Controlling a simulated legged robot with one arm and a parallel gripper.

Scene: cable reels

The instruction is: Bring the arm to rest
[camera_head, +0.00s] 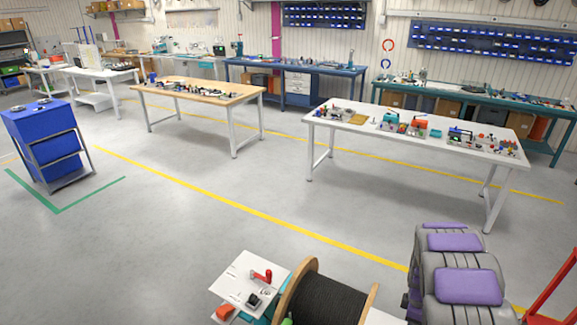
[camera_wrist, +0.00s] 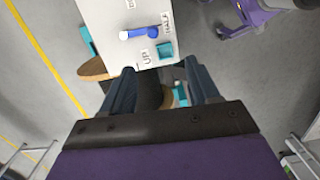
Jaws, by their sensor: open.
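My gripper (camera_wrist: 160,72) shows in the wrist view with its two dark blue fingers spread apart. I see nothing held between them. Beyond the fingers are a dark reel and part of its wooden flange (camera_wrist: 95,68), partly hidden by the gripper. My grey and purple arm links stand at the lower right of the head view; the fingers do not show there.
A black cable reel (camera_head: 322,300) with wooden flanges stands at the bottom of the head view. Beside it is a white panel (camera_head: 238,278) with a red lever (camera_head: 262,276). A white panel (camera_wrist: 105,25) with a blue lever (camera_wrist: 140,32) lies ahead of the fingers. A white table (camera_head: 345,122) stands behind; mid-floor is clear.

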